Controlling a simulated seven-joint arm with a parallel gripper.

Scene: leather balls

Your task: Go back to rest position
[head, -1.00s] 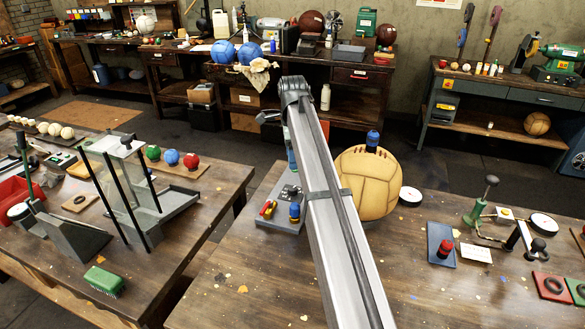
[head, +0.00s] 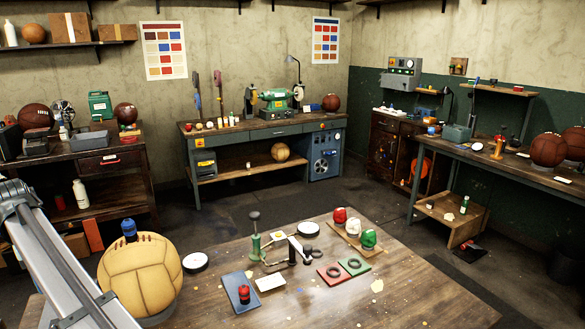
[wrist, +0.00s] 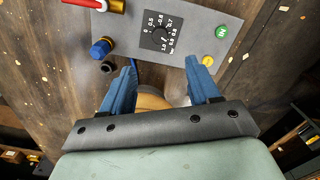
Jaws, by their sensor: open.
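My gripper (wrist: 160,70) shows in the wrist view as two blue fingers, spread apart with nothing held between them. They are over the edge of a grey control panel (wrist: 205,28) with a black dial (wrist: 160,37), a blue knob (wrist: 101,47) and a green button (wrist: 221,32). A tan rounded thing shows partly below the fingers; I cannot tell what it is. In the head view my arm link crosses the lower left and my fingers are not visible. The large tan laced ball (head: 140,275) stands on the bench just right of my arm.
The near bench (head: 380,310) holds a green-based stand (head: 257,248), a blue pad (head: 238,300), red and green pads (head: 333,273), and three small balls on a wooden board (head: 350,237). The front of this bench is mostly clear. Other benches stand along the walls.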

